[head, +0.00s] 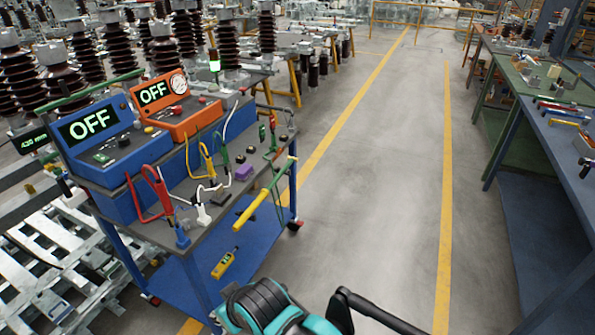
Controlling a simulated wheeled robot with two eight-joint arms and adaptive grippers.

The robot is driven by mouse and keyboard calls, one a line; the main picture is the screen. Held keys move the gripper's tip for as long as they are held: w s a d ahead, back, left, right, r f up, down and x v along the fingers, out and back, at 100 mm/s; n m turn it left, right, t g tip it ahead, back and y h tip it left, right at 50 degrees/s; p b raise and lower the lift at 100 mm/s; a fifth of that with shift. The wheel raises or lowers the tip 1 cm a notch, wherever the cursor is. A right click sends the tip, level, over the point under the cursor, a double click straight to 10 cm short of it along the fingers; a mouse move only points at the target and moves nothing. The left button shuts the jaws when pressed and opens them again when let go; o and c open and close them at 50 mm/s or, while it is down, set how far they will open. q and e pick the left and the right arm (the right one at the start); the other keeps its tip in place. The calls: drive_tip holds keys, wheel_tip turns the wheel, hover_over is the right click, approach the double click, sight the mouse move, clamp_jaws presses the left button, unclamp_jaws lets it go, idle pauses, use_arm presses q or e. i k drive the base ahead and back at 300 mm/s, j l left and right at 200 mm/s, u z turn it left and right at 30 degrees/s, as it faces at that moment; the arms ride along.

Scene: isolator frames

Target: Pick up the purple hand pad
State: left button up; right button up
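The purple hand pad (244,171) is a small purple block lying on the grey top of the blue cart (222,215), toward its right side. It sits close to a green clamp and black knobs, and nothing covers it from this view. Neither of my grippers can be made out in the head view. A teal and black ribbed part shows at the bottom edge, and I cannot tell whether it belongs to me.
A blue meter (95,130) and an orange meter (165,95), both reading OFF, stand on the cart. Coloured cables and clamps (205,160) crowd its top. A yellow-handled rod (262,195) overhangs the front edge. Clear floor (375,180) lies right; workbenches (560,130) line the far right.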

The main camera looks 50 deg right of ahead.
sight(244, 173)
drive_tip(key=z, duration=1.15)
drive_tip(key=u, duration=1.2)
drive_tip(key=i+l, duration=0.2)
drive_tip(key=l, duration=0.3)
drive_tip(key=i+l+u, duration=0.15)
drive_tip(key=l, duration=0.3)
drive_tip(key=i+l, duration=0.15)
drive_tip(key=l, duration=0.35)
drive_tip(key=i+l+u, duration=0.15)
drive_tip(key=l, duration=0.35)
drive_tip(key=i+l, duration=0.15)
drive_tip(key=l, duration=0.35)
drive_tip(key=i+l+u, duration=0.15)
drive_tip(key=l, duration=0.4)
drive_tip(key=i+l, duration=0.1)
drive_tip(key=l, duration=0.4)
drive_tip(key=i+l+u, duration=0.15)
drive_tip(key=l, duration=0.4)
drive_tip(key=k, duration=0.05)
